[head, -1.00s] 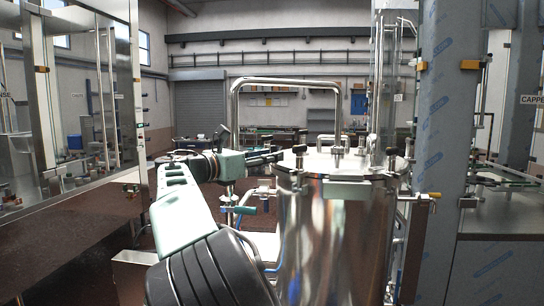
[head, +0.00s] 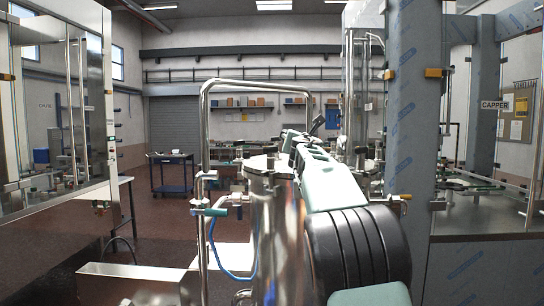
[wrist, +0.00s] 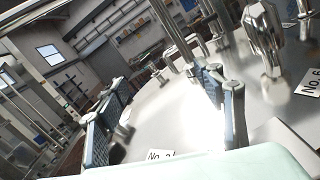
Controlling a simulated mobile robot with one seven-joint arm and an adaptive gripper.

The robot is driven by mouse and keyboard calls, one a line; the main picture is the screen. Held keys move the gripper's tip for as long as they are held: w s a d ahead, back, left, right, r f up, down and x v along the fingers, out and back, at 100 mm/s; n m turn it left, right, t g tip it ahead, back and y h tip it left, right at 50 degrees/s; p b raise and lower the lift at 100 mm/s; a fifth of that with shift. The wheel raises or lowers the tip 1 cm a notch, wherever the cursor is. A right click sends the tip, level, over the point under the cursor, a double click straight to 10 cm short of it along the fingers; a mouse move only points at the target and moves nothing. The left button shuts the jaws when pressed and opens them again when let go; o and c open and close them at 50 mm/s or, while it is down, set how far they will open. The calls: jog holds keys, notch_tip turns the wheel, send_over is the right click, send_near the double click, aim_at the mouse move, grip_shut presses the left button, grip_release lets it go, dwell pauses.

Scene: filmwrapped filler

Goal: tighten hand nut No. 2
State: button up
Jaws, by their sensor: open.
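The steel vessel (head: 275,235) stands upright at the centre of the head view, its right part hidden behind my arm. Its shiny lid (wrist: 180,120) fills much of the wrist view. A label that seems to read No. 2 (wrist: 160,155) is partly cut off by my own gripper body, and I cannot clearly make out the nut belonging to it. My gripper (wrist: 168,84) is open above the lid, with its two fingers wide apart. In the head view my arm hides the fingers or blends with them.
A large hand nut (wrist: 265,45) stands on the lid near the No. 6 label (wrist: 308,82). A smaller knob (wrist: 155,70) shows at the lid's far edge. In the head view a bent steel pipe (head: 204,115) rises left of the vessel, and a film-wrapped column (head: 408,150) stands to the right.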

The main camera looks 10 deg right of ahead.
aim_at(273, 150)
jog(key=shift+w+d+n+t+y, duration=0.15)
jog(key=shift+n+t+y, duration=0.25)
jog(key=shift+n+y, duration=0.65)
jog(key=shift+n+y+b, duration=0.4)
jog(key=shift+n+y, duration=0.35)
jog(key=shift+y, duration=0.4)
jog(key=s+a+f+n+g+y, duration=0.1)
jog(key=s+n+y, duration=0.2)
jog(key=s+n+g+y+b, duration=0.1)
jog(key=s+n+g+y, duration=0.1)
jog(key=s+n+y, duration=0.1)
jog(key=s+a+f+n+g+y, duration=0.1)
jog(key=s+n+y, duration=0.3)
jog(key=shift+s+a+f+g+y+b, duration=0.15)
jog(key=shift+a+f+g+y+b, duration=0.15)
jog(key=shift+f+g+y+b, duration=0.1)
jog(key=shift+s+a+f+n+g+y, duration=0.1)
jog(key=shift+s+a+n+g+y, duration=0.15)
jog(key=shift+s+n+g, duration=0.2)
jog(key=p+x, duration=0.4)
jog(key=x, duration=0.5)
jog(key=shift+w+a+r, duration=0.1)
jog(key=shift+w+r, duration=0.05)
jog(key=shift+r, duration=0.05)
jog(key=shift+w+a+f, duration=0.15)
jog(key=shift+w+a, duration=0.25)
jog(key=shift+w, duration=0.1)
jog(key=shift+c, duration=0.5)
jog(key=c, duration=1.1)
jog(key=shift+o, duration=0.2)
